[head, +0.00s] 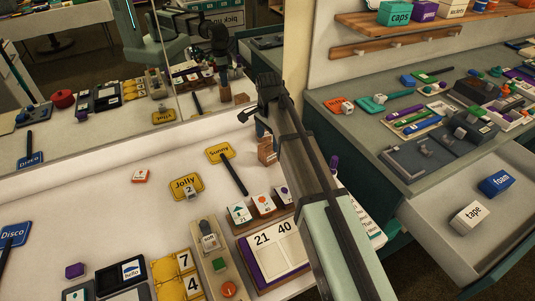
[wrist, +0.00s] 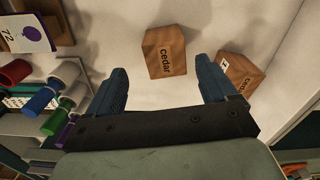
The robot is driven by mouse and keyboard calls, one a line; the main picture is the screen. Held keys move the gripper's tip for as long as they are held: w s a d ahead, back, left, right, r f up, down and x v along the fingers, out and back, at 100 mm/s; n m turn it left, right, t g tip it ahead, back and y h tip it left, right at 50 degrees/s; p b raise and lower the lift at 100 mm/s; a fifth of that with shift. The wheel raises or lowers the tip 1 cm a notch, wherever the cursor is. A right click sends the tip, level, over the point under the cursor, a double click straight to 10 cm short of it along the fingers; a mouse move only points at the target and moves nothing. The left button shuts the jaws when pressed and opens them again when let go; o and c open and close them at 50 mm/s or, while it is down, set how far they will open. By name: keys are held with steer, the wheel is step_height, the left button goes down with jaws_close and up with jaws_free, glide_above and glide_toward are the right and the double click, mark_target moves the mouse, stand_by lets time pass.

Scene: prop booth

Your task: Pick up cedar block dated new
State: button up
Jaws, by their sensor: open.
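Two wooden blocks marked "cedar" show in the wrist view. The first cedar block (wrist: 164,52) lies just beyond and between my fingertips, with no label visible on the faces I see. The second cedar block (wrist: 240,78) lies to the right, outside my right finger, which partly hides it. It has a small white label (wrist: 224,63) whose mark is too small to read. My gripper (wrist: 162,76) is open and empty. In the head view my gripper (head: 253,120) is above the white table, and a cedar block (head: 266,153) shows beside my arm, partly hidden.
In the wrist view, coloured cylinders (wrist: 50,100) lie left of my left finger. A mirror (head: 110,120) backs the table. An open drawer (head: 450,250) is at right.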

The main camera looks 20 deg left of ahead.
mark_target(267, 153)
steer(key=shift+w+a+f, duration=0.15)
steer(key=shift+f, duration=1.95)
steer(key=shift+w+a+f, duration=0.1)
steer(key=shift+a+f, duration=0.05)
steer(key=shift+f, duration=1.9)
steer(key=c, duration=1.1)
